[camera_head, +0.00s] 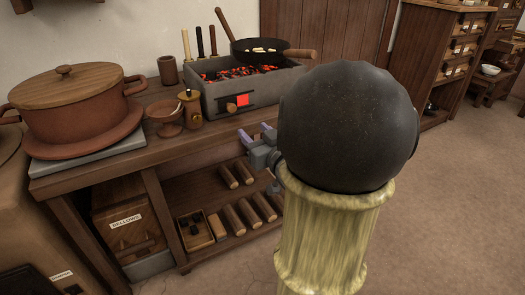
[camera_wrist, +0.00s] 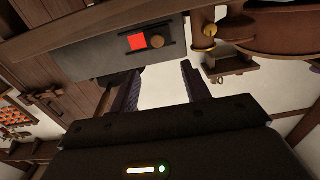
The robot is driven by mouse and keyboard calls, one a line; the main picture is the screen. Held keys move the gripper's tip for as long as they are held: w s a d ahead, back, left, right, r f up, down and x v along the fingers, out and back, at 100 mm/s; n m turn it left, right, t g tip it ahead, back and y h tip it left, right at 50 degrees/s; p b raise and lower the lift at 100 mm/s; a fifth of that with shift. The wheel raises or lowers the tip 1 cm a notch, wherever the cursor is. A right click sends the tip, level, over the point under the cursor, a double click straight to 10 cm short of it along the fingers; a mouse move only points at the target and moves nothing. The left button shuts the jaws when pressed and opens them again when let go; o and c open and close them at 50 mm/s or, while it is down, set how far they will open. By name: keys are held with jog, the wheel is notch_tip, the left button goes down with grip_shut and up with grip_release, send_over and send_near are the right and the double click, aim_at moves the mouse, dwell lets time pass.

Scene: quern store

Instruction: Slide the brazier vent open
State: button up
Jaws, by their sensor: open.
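The brazier (camera_head: 205,98) is a grey box of glowing coals on the wooden bench. Its front has a dark vent strip with a round wooden knob (camera_head: 231,107) and a glowing red square (camera_head: 243,100) just right of it. In the wrist view the brazier front (camera_wrist: 100,66) looks inverted, with the red square (camera_wrist: 137,41) left of the knob (camera_wrist: 157,41). My gripper (camera_head: 256,132) is in front of and below the vent, apart from the knob. In the wrist view its two fingers (camera_wrist: 160,85) are spread and empty, pointing toward the brazier front.
A pan (camera_head: 262,50) sits over the coals, its handle sticking out right. A small lidded jar (camera_head: 190,110) and a clay cup (camera_head: 166,117) stand left of the brazier, beside a large lidded pot (camera_head: 75,105). A lower shelf holds several wooden rollers (camera_head: 248,212). Floor at right is clear.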

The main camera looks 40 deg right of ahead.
jog(key=shift+s+a+b, duration=0.15)
jog(key=shift+s+b, duration=0.35)
jog(key=shift+s, duration=0.35)
jog(key=shift+s+a+b, duration=0.1)
jog(key=shift+s+b, duration=0.35)
jog(key=shift+s, duration=0.35)
